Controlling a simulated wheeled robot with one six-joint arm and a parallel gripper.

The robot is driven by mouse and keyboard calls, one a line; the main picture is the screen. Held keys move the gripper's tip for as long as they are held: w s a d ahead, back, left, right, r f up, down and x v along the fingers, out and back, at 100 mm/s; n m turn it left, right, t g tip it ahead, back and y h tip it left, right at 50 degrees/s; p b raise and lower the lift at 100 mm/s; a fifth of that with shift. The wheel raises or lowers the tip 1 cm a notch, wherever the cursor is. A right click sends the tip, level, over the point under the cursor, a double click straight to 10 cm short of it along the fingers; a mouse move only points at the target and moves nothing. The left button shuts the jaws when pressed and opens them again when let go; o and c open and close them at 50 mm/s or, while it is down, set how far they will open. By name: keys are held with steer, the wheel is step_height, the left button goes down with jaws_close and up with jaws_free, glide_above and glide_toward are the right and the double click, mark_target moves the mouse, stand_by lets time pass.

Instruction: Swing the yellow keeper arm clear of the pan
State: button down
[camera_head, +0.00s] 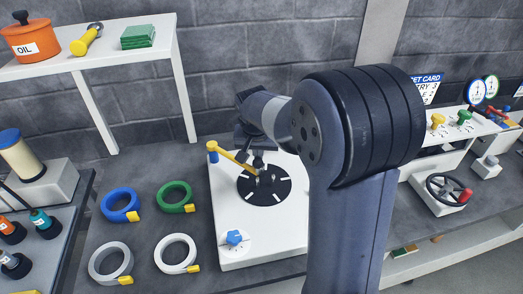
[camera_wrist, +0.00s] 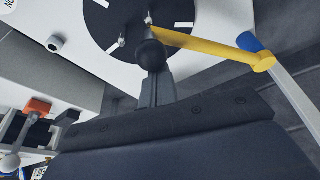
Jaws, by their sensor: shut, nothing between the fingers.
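The yellow keeper arm (camera_head: 230,157) reaches from a blue-marked post (camera_head: 212,156) at the back left of a white box inward over a round black pan (camera_head: 281,190) with white marks. In the wrist view the keeper arm (camera_wrist: 205,45) also lies across the edge of the black pan (camera_wrist: 105,22), its outer end beside a blue piece (camera_wrist: 248,42). My gripper (camera_head: 262,172) is shut and empty over the pan, close to the keeper arm's inner end. In the wrist view my gripper (camera_wrist: 150,48) overlaps that end; I cannot tell whether they touch.
The white box (camera_head: 232,205) carries a blue dial (camera_head: 234,238) at its front left. Several coloured rings, such as a blue ring (camera_head: 120,205), lie left of it. A white shelf (camera_head: 130,60) stands behind left. A black handwheel (camera_head: 448,188) is at the right.

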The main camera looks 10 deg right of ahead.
steer(key=s+a+m+h+b, duration=0.1)
steer(key=s+a+m, duration=0.1)
steer(key=a+m, duration=0.2)
steer(key=s+a+m+g+h+b, duration=0.1)
steer(key=s+a+m, duration=0.2)
steer(key=a, duration=0.7)
steer(key=shift+m+g, duration=0.3)
steer(key=shift+m, duration=0.4)
steer(key=shift+a, duration=0.1)
steer(key=shift+w, duration=0.1)
step_height(320, 180, up, 9)
steer(key=d, duration=0.1)
steer(key=shift+w, duration=0.15)
steer(key=shift+f, duration=0.15)
